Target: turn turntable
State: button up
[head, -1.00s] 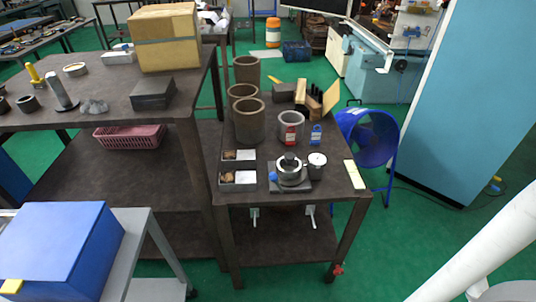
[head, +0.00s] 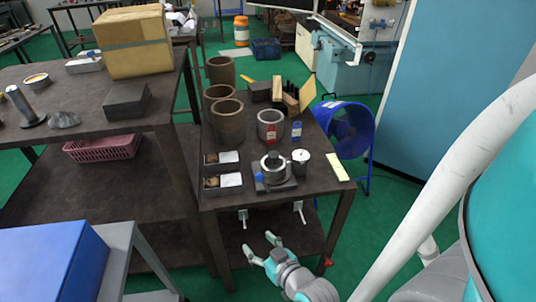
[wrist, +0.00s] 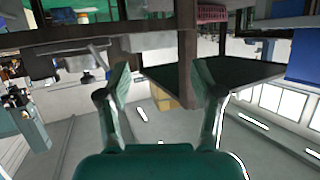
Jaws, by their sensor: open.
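The turntable (head: 273,171) is a small round metal chuck on a dark square base, with a blue knob (head: 259,177) on its left side. It sits on the near part of the narrow dark table in the head view. My gripper (head: 261,250) is in front of that table, below the height of its top and apart from the turntable. Its two fingers are spread with nothing between them. The wrist view shows the same open gripper (wrist: 164,88) with empty space between the fingers. The turntable cannot be made out in the wrist view.
A lidded metal cup (head: 300,162) stands right of the turntable and two small boxes (head: 222,182) stand left. Brown cylinders (head: 227,122) and a grey can (head: 270,126) are behind. The narrow table's front edge (head: 280,201) lies above my gripper. A blue fan (head: 348,128) stands at right.

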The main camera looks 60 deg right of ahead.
jog(key=w+d+r+m+h, duration=0.1)
jog(key=w+d+r, duration=0.1)
jog(key=d, duration=0.4)
jog(key=w+d+r, duration=0.2)
jog(key=d, duration=0.4)
jog(key=g, duration=0.1)
send_near(274, 154)
jog(key=shift+h, duration=0.4)
jog(key=x, duration=1)
jog(key=shift+w+a+f, duration=0.15)
jog(key=shift+w+f, duration=0.05)
jog(key=shift+f, duration=0.05)
jog(key=shift+c, duration=0.3)
jog(key=c, duration=1.1)
